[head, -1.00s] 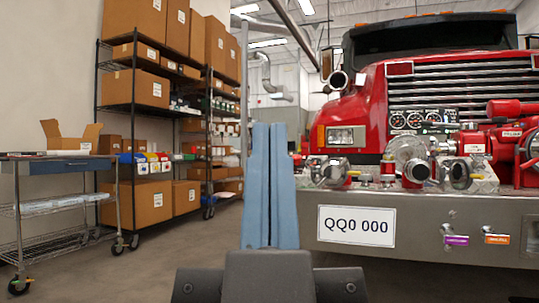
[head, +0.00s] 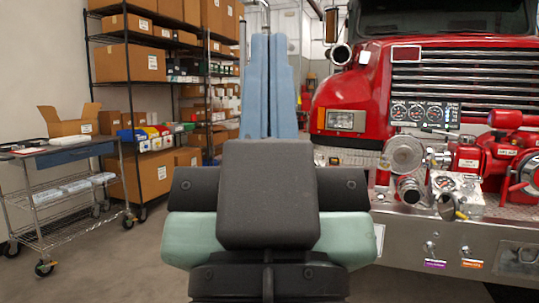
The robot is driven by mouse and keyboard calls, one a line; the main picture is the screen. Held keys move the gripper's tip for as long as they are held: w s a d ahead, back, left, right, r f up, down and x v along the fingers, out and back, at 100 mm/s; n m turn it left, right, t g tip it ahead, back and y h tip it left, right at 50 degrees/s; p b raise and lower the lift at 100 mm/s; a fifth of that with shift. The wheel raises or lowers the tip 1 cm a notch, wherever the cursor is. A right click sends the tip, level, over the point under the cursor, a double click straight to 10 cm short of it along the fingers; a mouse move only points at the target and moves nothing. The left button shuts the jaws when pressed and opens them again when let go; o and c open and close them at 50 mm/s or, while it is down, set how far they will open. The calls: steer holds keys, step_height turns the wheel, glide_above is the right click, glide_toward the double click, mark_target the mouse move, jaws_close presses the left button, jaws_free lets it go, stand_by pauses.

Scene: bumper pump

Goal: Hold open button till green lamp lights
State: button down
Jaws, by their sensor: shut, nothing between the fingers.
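My gripper (head: 269,40) points away from me, with its two blue fingers shut together and nothing between them. It is in front of the gap between the shelves and the red fire truck (head: 350,85), apart from the truck's panel. A black gauge panel (head: 425,115) sits on the truck's front, right of my gripper. A small greenish mark shows low on it; I cannot tell if it is a lit lamp. Small controls on the silver bumper (head: 400,230) sit above a purple label (head: 435,263) and an orange label (head: 471,263). I cannot tell which is the open button.
Red pump parts and silver pipe fittings (head: 410,190) stick out above the bumper at right. A wheeled cart (head: 65,155) and a black shelf rack (head: 125,92) with boxes stand at left. The floor between cart and truck is partly clear.

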step_height(320, 180, up, 27)
steer(key=p, duration=2.4)
steer(key=shift+p, duration=0.3)
steer(key=shift+r, duration=0.1)
steer(key=shift+w, duration=0.1)
